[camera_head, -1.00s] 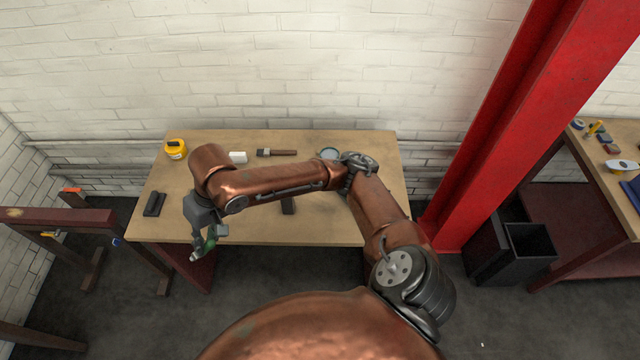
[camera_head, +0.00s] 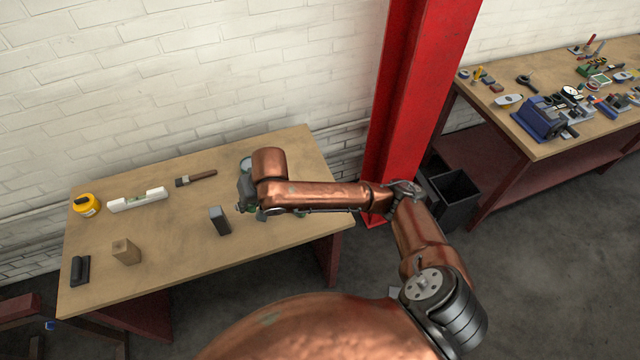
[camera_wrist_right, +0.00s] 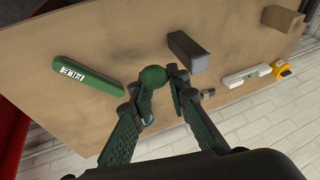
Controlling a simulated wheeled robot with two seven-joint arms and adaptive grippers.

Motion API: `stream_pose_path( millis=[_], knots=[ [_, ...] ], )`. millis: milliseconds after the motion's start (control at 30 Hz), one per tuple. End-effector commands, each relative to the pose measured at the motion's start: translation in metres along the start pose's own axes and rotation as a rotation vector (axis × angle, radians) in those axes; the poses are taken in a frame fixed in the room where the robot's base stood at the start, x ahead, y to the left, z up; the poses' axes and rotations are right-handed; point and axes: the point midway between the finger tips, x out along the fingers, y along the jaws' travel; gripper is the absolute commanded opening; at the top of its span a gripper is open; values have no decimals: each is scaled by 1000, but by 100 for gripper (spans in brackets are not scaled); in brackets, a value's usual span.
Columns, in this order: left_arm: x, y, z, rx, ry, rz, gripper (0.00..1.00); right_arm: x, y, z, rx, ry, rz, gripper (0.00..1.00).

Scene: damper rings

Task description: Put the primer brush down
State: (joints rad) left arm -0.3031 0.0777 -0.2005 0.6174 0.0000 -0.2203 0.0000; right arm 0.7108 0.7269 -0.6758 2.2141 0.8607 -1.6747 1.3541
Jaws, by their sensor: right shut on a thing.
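My right gripper (camera_wrist_right: 160,85) is shut on a green thing with a rounded end (camera_wrist_right: 153,76). Its far part is hidden, so I cannot tell if it is the primer brush. In the head view the right gripper (camera_head: 250,198) is over the right part of the wooden table (camera_head: 175,255), mostly hidden by my own arm. A brush with a brown handle and dark bristles (camera_head: 196,178) lies flat on that table, left of and apart from the gripper. My left gripper is not in view.
A green case marked FILE (camera_wrist_right: 85,82) lies near the gripper. A dark upright block (camera_head: 219,221), white level (camera_head: 138,200), yellow tape measure (camera_head: 86,205), wooden block (camera_head: 126,251) and black item (camera_head: 80,270) are on the table. A red pillar (camera_head: 410,90) stands right of it.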

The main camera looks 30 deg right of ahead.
Motion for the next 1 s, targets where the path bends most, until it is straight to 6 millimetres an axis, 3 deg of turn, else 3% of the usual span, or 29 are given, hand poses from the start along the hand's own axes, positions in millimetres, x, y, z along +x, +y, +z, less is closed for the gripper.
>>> stream_pose_path(
  millis=[100, 300, 500, 700, 1000],
  knots=[
    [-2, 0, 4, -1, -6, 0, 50, 30, 58, -21, 33, 139, 82, 0],
    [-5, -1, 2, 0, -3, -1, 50, 52, 161, -38, 19, 375, 206, 0],
    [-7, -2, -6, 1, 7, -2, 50, 51, 227, -33, -27, 523, 274, 0],
    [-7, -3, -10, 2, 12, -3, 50, 47, 252, -28, -53, 584, 296, 0],
    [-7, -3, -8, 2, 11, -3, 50, 46, 254, -28, -57, 592, 297, 0]
  ],
)
